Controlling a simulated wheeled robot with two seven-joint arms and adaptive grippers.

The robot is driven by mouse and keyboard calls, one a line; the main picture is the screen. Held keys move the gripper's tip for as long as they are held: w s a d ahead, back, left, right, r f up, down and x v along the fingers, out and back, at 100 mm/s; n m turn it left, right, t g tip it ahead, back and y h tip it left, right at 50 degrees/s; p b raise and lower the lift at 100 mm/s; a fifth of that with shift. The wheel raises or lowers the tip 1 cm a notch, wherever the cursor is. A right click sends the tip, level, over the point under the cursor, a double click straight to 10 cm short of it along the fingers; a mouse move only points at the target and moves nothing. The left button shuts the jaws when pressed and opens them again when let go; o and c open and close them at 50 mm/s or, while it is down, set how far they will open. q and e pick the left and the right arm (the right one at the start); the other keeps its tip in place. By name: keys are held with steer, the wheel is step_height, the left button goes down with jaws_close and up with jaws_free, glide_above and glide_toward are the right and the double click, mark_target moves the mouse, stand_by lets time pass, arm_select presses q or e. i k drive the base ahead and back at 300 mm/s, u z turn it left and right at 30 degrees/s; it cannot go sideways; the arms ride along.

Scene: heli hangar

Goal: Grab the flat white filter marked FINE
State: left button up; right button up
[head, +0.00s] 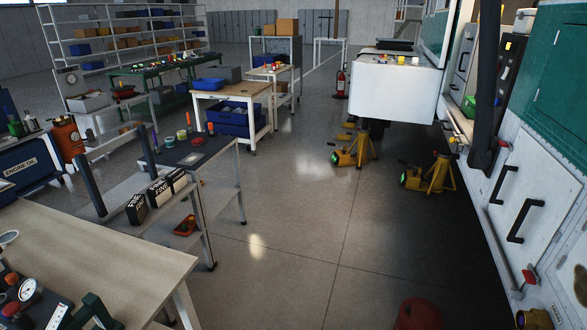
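The middle filter (160,193) has a white face with dark lettering that seems to read FINE. Another filter (137,208), with dark and white faces, stands at the near end of the row. A third filter (179,180) stands at the far end, with its lettering too small to read. The filters are close together, and I cannot tell if they touch. Neither of my grippers is in view.
A wooden-topped table (110,255) fills the lower left, with gauges and tools. A red tray (185,226) lies below the filters. A red object (418,313) is on the floor at the bottom. Yellow jack stands (440,175) stand at right. The middle floor is clear.

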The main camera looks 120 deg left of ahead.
mark_target(160, 193)
steer(key=u, duration=1.1)
steer(key=i, duration=0.35)
steer(key=u, duration=3.75)
